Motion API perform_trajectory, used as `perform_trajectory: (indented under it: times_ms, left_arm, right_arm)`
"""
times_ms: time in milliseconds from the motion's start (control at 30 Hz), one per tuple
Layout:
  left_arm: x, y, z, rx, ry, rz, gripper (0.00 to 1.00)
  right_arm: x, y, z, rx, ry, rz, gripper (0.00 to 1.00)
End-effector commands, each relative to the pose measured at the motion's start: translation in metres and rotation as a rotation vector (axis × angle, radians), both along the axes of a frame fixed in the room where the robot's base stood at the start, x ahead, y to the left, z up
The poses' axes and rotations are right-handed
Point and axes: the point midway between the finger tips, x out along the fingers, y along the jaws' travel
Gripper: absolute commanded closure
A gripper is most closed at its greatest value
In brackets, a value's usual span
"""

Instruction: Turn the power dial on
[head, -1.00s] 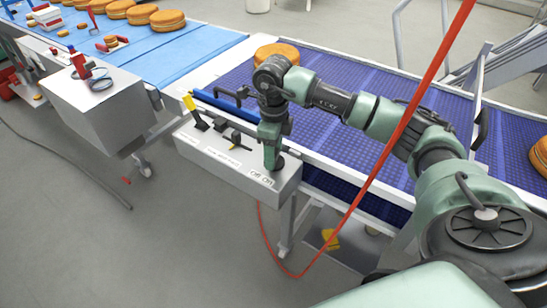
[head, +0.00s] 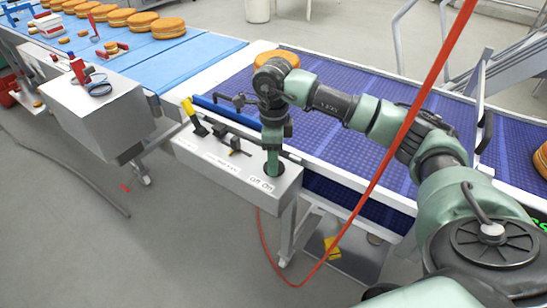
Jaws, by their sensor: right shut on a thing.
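The grey control box (head: 205,152) hangs on the near side of the conveyor. The power dial sits at its right end, beside the label "Off On" (head: 261,184). My right gripper (head: 273,170) points straight down there and is shut on the dial. The gripper covers most of the dial, so I cannot see which way it points. My left gripper does not show.
A yellow-handled lever (head: 190,110) and a black slider (head: 236,143) stand on the box left of my gripper. The blue conveyor (head: 335,130) carries round cakes (head: 276,57). A red cable (head: 400,140) crosses in front of my right arm.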

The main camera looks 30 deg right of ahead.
Motion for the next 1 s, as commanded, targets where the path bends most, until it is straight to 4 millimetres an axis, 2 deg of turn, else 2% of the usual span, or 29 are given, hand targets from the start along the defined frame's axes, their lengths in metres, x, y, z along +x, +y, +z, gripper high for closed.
perform_trajectory:
  times_ms: [33,100,467,567,800,1000]
  left_arm:
    - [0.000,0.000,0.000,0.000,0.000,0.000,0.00]
    - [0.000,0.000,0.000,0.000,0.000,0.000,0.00]
    - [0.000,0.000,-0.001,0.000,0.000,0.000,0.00]
    - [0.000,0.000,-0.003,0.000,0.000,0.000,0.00]
    - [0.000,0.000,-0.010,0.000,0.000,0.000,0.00]
    - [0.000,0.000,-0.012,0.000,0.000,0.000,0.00]
  right_arm:
    - [0.002,0.000,0.003,0.000,-0.008,0.002,0.44]
    - [0.002,0.000,0.003,0.000,-0.006,0.001,0.27]
    - [0.001,0.000,0.004,0.000,-0.004,0.000,0.27]
    - [0.002,0.000,0.015,-0.001,-0.007,-0.001,0.27]
    - [0.002,0.000,0.057,0.000,-0.008,0.001,0.27]
    - [0.001,0.000,0.077,0.001,-0.004,0.001,0.27]
